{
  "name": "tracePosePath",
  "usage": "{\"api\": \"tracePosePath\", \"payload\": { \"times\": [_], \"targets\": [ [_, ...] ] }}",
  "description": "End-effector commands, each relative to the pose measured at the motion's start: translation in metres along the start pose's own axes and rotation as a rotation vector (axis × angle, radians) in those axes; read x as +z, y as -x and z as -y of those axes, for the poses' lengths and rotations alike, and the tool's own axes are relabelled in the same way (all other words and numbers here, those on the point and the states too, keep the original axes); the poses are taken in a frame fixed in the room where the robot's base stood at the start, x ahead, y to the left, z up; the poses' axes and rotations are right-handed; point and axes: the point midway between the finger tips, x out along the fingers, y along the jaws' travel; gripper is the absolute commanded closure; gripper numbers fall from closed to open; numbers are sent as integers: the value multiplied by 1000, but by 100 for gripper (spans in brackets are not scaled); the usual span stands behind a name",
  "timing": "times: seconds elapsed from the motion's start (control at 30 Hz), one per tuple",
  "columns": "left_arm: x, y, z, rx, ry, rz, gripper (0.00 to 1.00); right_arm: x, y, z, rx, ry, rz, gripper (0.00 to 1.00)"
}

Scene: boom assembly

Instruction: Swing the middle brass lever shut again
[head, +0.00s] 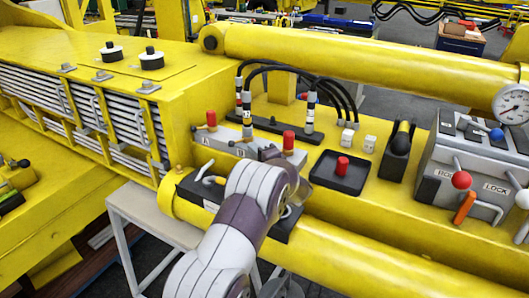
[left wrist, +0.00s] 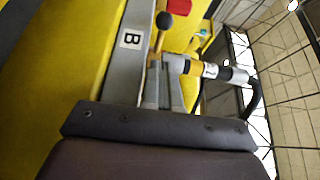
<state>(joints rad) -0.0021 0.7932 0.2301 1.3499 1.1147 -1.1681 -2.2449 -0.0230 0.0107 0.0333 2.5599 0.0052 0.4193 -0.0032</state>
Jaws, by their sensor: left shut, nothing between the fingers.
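The grey valve block marked A and B (head: 226,137) sits on the yellow boom in the head view; its B plate (left wrist: 131,40) shows in the left wrist view. I cannot make out which lever is the middle brass one; my arm hides part of the block. My left gripper (head: 270,153) is at the block's B end, mostly behind my wrist. In the left wrist view its fingers (left wrist: 165,88) are shut and empty, close to a hose fitting (left wrist: 205,69). My right gripper is out of view.
Black hoses (head: 300,72) arch behind the block. A black tray (head: 340,172) with a red knob lies to its right. A grey lock box (head: 470,165) with coloured levers and a gauge (head: 512,103) stand farther right. A thick yellow cylinder (head: 370,60) spans the back.

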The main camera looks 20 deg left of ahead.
Motion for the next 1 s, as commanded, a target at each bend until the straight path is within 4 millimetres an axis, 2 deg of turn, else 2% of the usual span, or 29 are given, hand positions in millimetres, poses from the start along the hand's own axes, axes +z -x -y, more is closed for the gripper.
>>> {"api": "tracePosePath", "payload": {
  "times": [0.03, 0.2, 0.67, 0.87, 1.0],
  "targets": [
    [8, -7, 6, 0, -3, 3, 100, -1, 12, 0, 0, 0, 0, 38],
    [23, -21, 3, 1, -2, 0, 100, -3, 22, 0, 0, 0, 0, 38],
    [28, -27, -1, 0, 0, -3, 100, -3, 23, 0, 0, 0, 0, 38],
    [35, -33, -3, -8, 2, -154, 100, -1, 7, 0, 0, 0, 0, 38],
    [40, -38, -7, -2, 2, -292, 100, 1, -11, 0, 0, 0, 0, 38]
  ]
}}
